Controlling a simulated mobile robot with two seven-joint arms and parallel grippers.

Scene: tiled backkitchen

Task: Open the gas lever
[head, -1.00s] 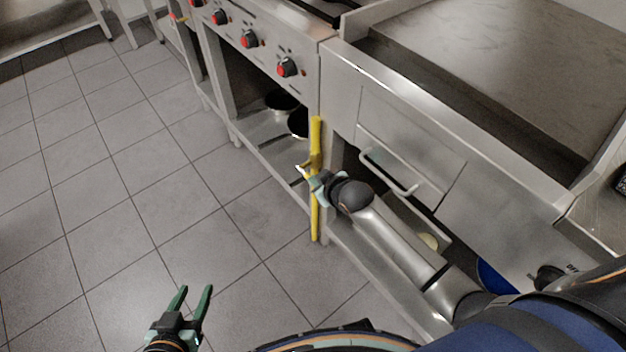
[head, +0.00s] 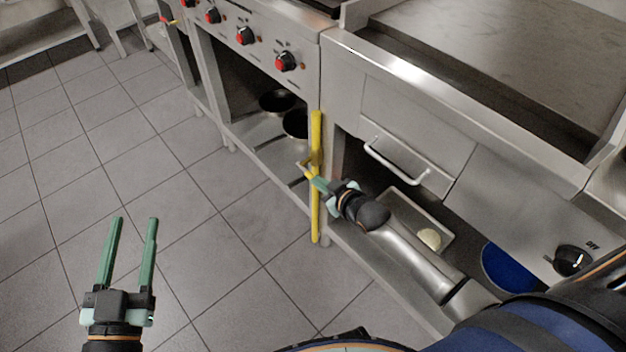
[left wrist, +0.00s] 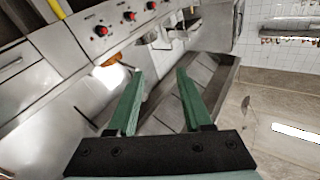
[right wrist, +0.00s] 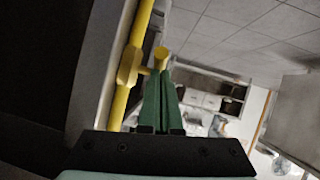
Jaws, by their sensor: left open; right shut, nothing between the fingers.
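A yellow vertical gas pipe (head: 316,222) stands at the front edge between the stove and the griddle unit. Its yellow gas lever (head: 305,166) sticks out to the left at mid-height. My right gripper (head: 315,181) is shut and empty, with its fingertips at the lever. In the right wrist view, the closed green fingers (right wrist: 161,76) lie just below the lever's round yellow end (right wrist: 161,53), beside the pipe (right wrist: 134,45); I cannot tell whether they touch. My left gripper (head: 134,220) is open and empty over the floor at the lower left; its spread fingers also show in the left wrist view (left wrist: 159,75).
The stove front carries red-and-black knobs (head: 286,61), with dark pans (head: 294,124) on the shelf below. A drawer handle (head: 395,160), a tray (head: 405,222) and a blue bowl (head: 508,268) are right of the pipe. The tiled floor (head: 170,165) on the left is clear.

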